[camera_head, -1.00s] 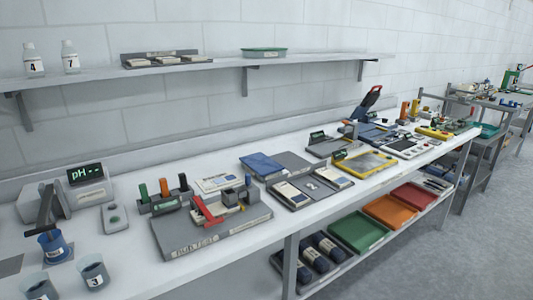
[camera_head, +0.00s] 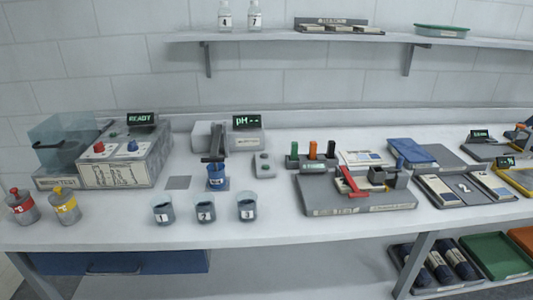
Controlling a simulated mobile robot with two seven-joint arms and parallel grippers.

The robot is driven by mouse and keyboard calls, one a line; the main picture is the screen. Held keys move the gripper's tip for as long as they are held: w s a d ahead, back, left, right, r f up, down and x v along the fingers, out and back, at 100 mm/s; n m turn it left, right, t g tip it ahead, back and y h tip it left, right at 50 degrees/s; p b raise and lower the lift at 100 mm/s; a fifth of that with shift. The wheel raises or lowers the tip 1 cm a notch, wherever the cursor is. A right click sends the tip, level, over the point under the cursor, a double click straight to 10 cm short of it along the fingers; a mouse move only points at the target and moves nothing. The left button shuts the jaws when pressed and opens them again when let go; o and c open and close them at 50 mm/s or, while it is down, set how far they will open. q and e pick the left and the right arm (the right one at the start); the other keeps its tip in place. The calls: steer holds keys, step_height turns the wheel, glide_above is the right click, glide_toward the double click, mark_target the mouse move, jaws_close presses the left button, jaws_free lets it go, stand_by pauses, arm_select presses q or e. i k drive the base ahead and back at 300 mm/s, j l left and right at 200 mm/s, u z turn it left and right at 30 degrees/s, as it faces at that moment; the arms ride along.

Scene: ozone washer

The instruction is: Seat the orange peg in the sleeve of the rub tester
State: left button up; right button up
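The orange peg (camera_head: 313,149) stands upright in the dark peg rack (camera_head: 305,163), between a green peg (camera_head: 294,150) on its left and a black peg (camera_head: 331,150) on its right. The rub tester (camera_head: 355,192) is a grey base plate just in front of the rack. It carries a red lever (camera_head: 350,182), a dark grey block (camera_head: 377,175) and a blue upright part (camera_head: 400,164). I cannot make out the sleeve's opening at this size. Neither of my grippers shows in the view.
The pH meter (camera_head: 247,141) and a blue beaker (camera_head: 218,179) stand left of the tester. Numbered cups (camera_head: 205,212) line the front edge. Sample trays (camera_head: 440,196) lie to the right. A shelf (camera_head: 300,37) runs above the bench.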

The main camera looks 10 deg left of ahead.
mark_target(319, 194)
steer(key=k+l, duration=0.15)
steer(key=l, duration=0.25)
steer(key=k+l, duration=0.15)
steer(key=l, duration=0.3)
steer(key=k+l, duration=0.1)
steer(key=l, duration=0.3)
